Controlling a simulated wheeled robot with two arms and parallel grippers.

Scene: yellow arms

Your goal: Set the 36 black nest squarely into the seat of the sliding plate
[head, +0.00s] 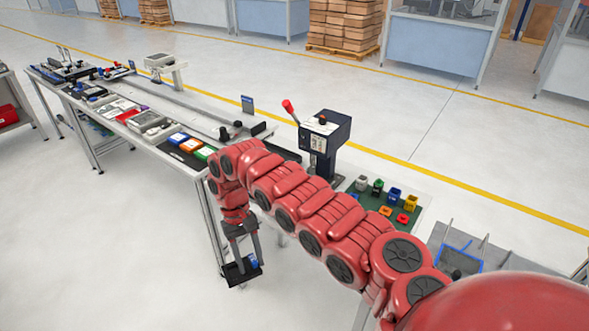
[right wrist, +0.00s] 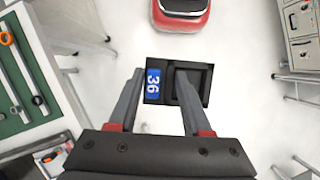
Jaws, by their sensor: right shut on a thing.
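The 36 black nest (head: 236,274) is a small black block with an open pocket and a blue label reading 36. It hangs in my right gripper (head: 243,259), in front of the bench and over the floor. The right wrist view shows the nest (right wrist: 207,84) between and under the fingertips of the right gripper (right wrist: 159,82). One finger is at the label's side and the other appears to reach into the pocket. I cannot make out the sliding plate or its seat; my red right arm covers part of the bench by the press. My left gripper is not in view.
A dark press (head: 325,132) with a red-knobbed lever stands on the bench. A green mat (head: 372,213) with coloured parts lies right of it. Orange, blue and green trays (head: 191,145) lie to the left. The floor in front of the bench is clear.

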